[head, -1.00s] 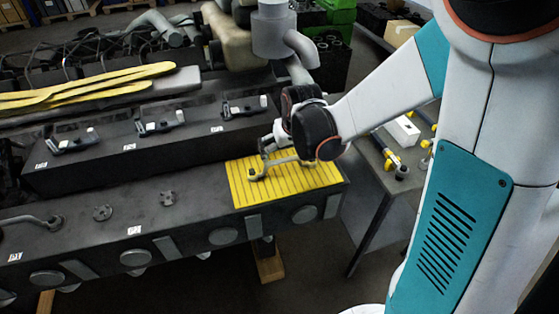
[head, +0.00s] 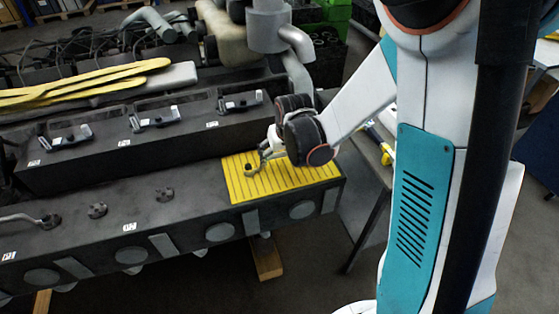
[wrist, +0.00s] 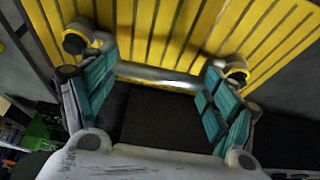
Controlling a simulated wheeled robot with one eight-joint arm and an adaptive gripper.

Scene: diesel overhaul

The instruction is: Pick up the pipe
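The pipe (wrist: 160,77) is a grey metal tube with bent ends and round fittings, lying on a yellow slatted pad (head: 240,190). In the wrist view it crosses between the fingertips, with an end fitting beyond each one. My gripper (wrist: 158,92) is open, its teal-padded fingers wide apart, and no grip on the pipe shows. In the head view my gripper (head: 268,152) is low over the pad, just above and behind the pipe (head: 256,164). It hides the pipe's right part there.
The pad lies on the right end of a dark engine block (head: 180,225). A similar pipe (head: 25,217) lies at the block's left. A raised dark housing (head: 100,155) with clamps stands behind, and a grey vertical duct (head: 268,25) rises behind my gripper. A side table is at right.

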